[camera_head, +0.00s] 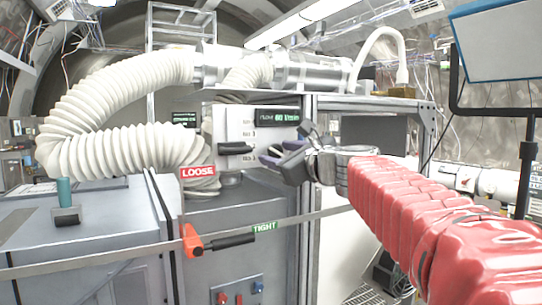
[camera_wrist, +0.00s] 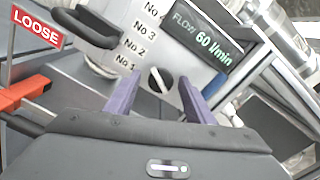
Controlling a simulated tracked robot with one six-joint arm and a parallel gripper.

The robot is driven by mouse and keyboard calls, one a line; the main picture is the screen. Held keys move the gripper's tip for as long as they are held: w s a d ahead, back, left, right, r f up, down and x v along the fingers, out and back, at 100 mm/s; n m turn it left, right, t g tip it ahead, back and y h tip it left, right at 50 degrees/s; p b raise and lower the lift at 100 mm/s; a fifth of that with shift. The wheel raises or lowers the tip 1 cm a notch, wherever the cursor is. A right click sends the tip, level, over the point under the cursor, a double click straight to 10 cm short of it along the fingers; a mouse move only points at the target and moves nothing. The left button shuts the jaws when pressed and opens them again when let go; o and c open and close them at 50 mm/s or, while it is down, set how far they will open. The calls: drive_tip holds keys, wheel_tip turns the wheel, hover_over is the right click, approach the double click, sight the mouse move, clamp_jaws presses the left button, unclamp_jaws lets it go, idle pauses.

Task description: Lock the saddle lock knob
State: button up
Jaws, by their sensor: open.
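A small round black knob with a pale bar across it (camera_wrist: 160,79) is on the pale panel (camera_wrist: 103,60) with No 1 to No 4 marks. I see no lock marking on it. In the wrist view it appears between the purple fingertips of my open gripper (camera_wrist: 157,84), which looks empty. I cannot tell whether the fingers touch it. In the head view my gripper (camera_head: 276,154) is at the panel's right side and the knob is not clearly visible. An orange-ended lever with a black grip (camera_head: 222,241) lies near the LOOSE (camera_head: 198,171) and TIGHT (camera_head: 265,227) labels.
A black handle (camera_head: 236,149) sticks out of the panel, left of my gripper. A flow display (camera_head: 277,117) reading 60 l/min is above. A thick ribbed hose (camera_head: 110,105) curves on the left. A grey cabinet (camera_head: 240,265) stands below.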

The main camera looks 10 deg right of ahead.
drive_tip(key=v, duration=1.3)
drive_tip(key=shift+s, duration=0.35)
drive_tip(key=shift+d, duration=0.1)
drive_tip(key=s+a+f+n+g, duration=0.2)
drive_tip(key=s+a+f+n, duration=0.1)
drive_tip(key=f+n, duration=0.3)
drive_tip(key=s+a+f+n+g+h, duration=0.1)
drive_tip(key=s+a+f+n+g, duration=0.25)
drive_tip(key=f, duration=0.55)
drive_tip(key=s+a+f+n+g, duration=0.2)
drive_tip(key=s+f+n, duration=0.25)
drive_tip(key=f, duration=0.25)
drive_tip(key=s+d+f+n+g+h, duration=0.2)
drive_tip(key=s+f+n, duration=0.4)
drive_tip(key=f, duration=0.2)
drive_tip(key=s+d+f+n+g+h, duration=0.2)
drive_tip(key=s+f+n, duration=0.4)
drive_tip(key=f, duration=0.3)
drive_tip(key=shift+f+n+h, duration=0.2)
drive_tip(key=shift+n+h, duration=0.1)
drive_tip(key=shift+n, duration=0.3)
drive_tip(key=shift+s+d, duration=0.1)
drive_tip(key=shift+d, duration=0.05)
drive_tip(key=shift+c, duration=0.7)
